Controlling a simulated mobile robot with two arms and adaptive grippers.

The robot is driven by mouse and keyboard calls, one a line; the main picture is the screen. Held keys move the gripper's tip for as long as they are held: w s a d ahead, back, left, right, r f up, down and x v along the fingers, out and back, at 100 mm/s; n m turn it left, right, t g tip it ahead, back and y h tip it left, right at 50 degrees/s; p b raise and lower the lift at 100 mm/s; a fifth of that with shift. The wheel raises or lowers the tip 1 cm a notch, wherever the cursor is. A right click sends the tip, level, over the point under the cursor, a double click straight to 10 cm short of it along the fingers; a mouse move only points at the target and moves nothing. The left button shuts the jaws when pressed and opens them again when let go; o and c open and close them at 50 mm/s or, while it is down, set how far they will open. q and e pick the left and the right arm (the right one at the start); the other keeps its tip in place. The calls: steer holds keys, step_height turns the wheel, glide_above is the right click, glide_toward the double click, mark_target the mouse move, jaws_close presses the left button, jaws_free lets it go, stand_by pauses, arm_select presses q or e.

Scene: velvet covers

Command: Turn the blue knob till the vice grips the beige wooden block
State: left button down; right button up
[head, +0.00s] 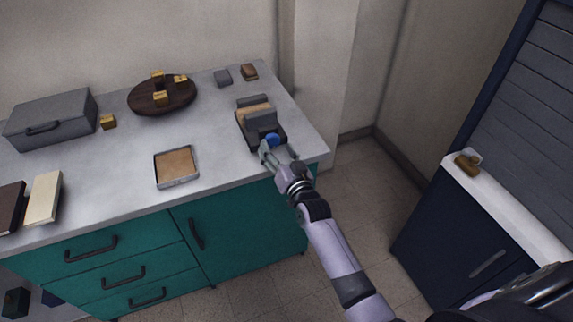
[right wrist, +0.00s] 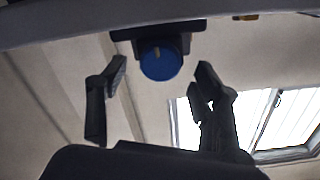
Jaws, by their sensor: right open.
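The dark vice (head: 248,115) sits near the right end of the grey countertop. The beige wooden block (head: 257,113) lies between its grey jaws; I cannot tell whether both jaws touch it. The blue knob (head: 272,139) is on the vice's near end. It shows in the right wrist view as a round blue disc (right wrist: 160,63) with a small yellowish mark near its top. My right gripper (head: 279,151) is open at the knob, its fingers to either side of it. In the wrist view the open fingers (right wrist: 157,85) are apart from the knob. My left gripper is not in view.
The countertop (head: 110,170) also holds a tray (head: 176,183) with a brown panel, a round dark board (head: 148,105) with brass pieces, a grey case (head: 50,135), books at left and small blocks behind the vice. The counter's right edge is close to the vice.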

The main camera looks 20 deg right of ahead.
steer(key=s, duration=0.9)
steer(key=shift+d, duration=0.15)
steer(key=shift+w, duration=0.1)
steer(key=s+a+f+n+g, duration=0.1)
steer(key=s+f+g, duration=0.3)
steer(key=f, duration=0.7)
steer(key=s+f+n+g, duration=0.1)
steer(key=s+f+g, duration=0.1)
steer(key=s+f, duration=0.65)
steer(key=s+a+f+n+g, duration=0.1)
steer(key=s+f+g, duration=0.1)
steer(key=f, duration=1.1)
steer(key=s+d+f+n+g, duration=0.1)
steer(key=s+f+g, duration=0.2)
steer(key=s+f, duration=0.3)
steer(key=s+d+f+n+g, duration=0.1)
steer(key=s+f, duration=0.4)
steer(key=s, duration=1.1)
steer(key=s+d+f+n+g, duration=0.1)
steer(key=s+d+f+g, duration=0.2)
steer(key=s, duration=0.8)
step_height(320, 180, down, 4)
steer(key=shift+s+r+g+h, duration=0.15)
steer(key=shift+g+h, duration=0.15)
steer(key=shift+g, duration=0.7)
